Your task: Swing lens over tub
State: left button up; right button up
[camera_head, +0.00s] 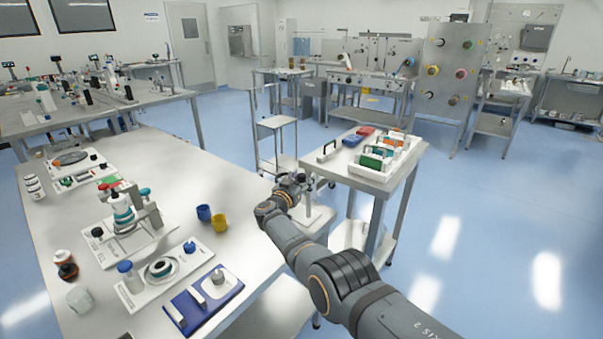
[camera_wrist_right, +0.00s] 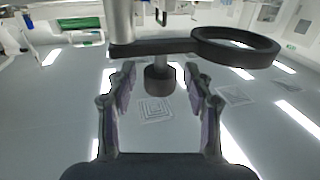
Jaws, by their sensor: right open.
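In the right wrist view a dark ring-shaped lens frame (camera_wrist_right: 235,47) sits at the end of a flat dark arm. The arm runs from a pale upright post (camera_wrist_right: 120,22). A dark round knob (camera_wrist_right: 160,80) is at the arm's middle. My right gripper (camera_wrist_right: 160,82) is open, with a finger on each side of the knob and visible gaps. In the head view my right gripper (camera_head: 292,184) is beside the small cart's near-left corner, where the lens cannot be made out. I cannot tell which thing is the tub. My left gripper is not in view.
The small cart (camera_head: 395,180) holds a white tray with coloured pieces. The long table (camera_head: 235,180) at left carries a blue cup (camera_head: 204,212), a yellow cup (camera_head: 220,222), a blue board (camera_head: 203,300) and several fixtures. Open floor (camera_head: 500,220) lies to the right.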

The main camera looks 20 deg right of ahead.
notch_tip(320, 180, up, 10)
jog(key=shift+f, duration=0.1)
dwell(0.4)
